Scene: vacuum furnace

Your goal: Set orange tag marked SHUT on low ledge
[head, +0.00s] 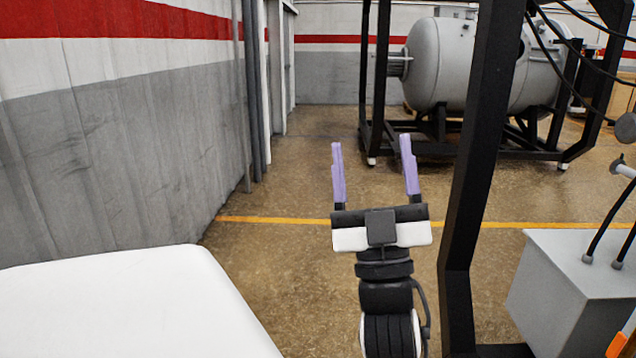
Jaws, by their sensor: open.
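My gripper (373,168) is in the middle of the head view, with its two purple fingers spread wide and nothing between them. It is above the brown floor, left of a black frame post. A small orange piece (617,345) shows at the bottom right edge, cut off by the picture. I cannot tell whether it is the tag, and no SHUT lettering is readable. I cannot make out a low ledge in this view.
A black frame post (480,150) stands close to the right of my gripper. A grey box (570,265) with black cables is at the lower right. A grey furnace vessel (450,65) sits in a black frame behind. A grey wall (110,150) bounds the left. Floor (310,180) ahead is clear.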

